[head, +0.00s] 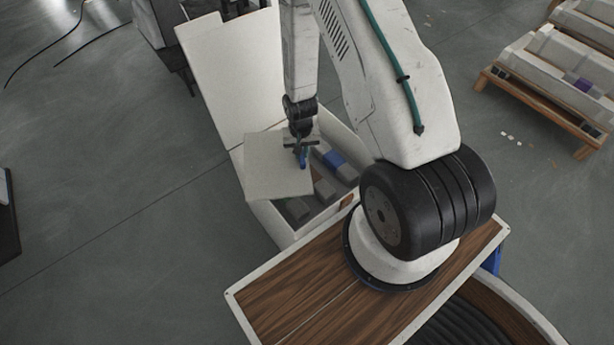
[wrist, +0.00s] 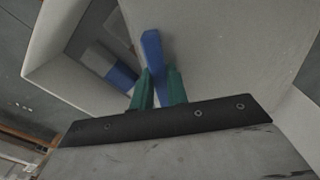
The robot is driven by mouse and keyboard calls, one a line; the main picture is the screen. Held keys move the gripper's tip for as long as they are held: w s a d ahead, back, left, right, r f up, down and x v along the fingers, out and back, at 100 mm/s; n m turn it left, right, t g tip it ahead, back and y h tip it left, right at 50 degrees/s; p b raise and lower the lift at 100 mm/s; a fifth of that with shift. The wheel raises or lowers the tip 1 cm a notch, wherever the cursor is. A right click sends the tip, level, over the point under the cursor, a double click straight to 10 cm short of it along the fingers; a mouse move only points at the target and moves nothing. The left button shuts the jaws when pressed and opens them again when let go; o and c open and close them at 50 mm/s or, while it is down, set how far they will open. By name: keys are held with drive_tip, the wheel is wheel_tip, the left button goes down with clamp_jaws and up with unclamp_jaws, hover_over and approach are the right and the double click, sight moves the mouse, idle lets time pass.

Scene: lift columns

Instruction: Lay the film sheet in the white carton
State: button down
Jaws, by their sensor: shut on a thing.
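The film sheet (head: 275,168) is a flat, pale, roughly square panel over the left part of the white carton (head: 282,228). My gripper (head: 302,158) is at the sheet's right edge, shut on a blue tab that appears to belong to it. In the wrist view, the green fingers of my gripper (wrist: 160,82) close on the blue tab (wrist: 153,48), and the pale sheet (wrist: 225,45) fills the upper right. The carton is open, with grey, brown and blue blocks inside. The sheet hides the carton's left part; whether it touches the rim I cannot tell.
The carton's raised white flap (head: 232,75) stands behind it. A wood-topped surface (head: 300,295) with a white edge lies in front, beneath my arm. A wooden pallet with pale trays (head: 555,75) stands at the far right. The floor on the left is mostly clear.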

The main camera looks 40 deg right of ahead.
drive_tip(key=s+d+f+m, duration=0.3)
drive_tip(key=s+d+m, duration=0.25)
drive_tip(key=m, duration=0.65)
wheel_tip(320, 180, down, 10)
drive_tip(key=shift+w+r, duration=0.1)
drive_tip(key=shift+f, duration=0.5)
drive_tip(key=shift+f, duration=0.15)
drive_tip(key=c, duration=1.4)
unclamp_jaws()
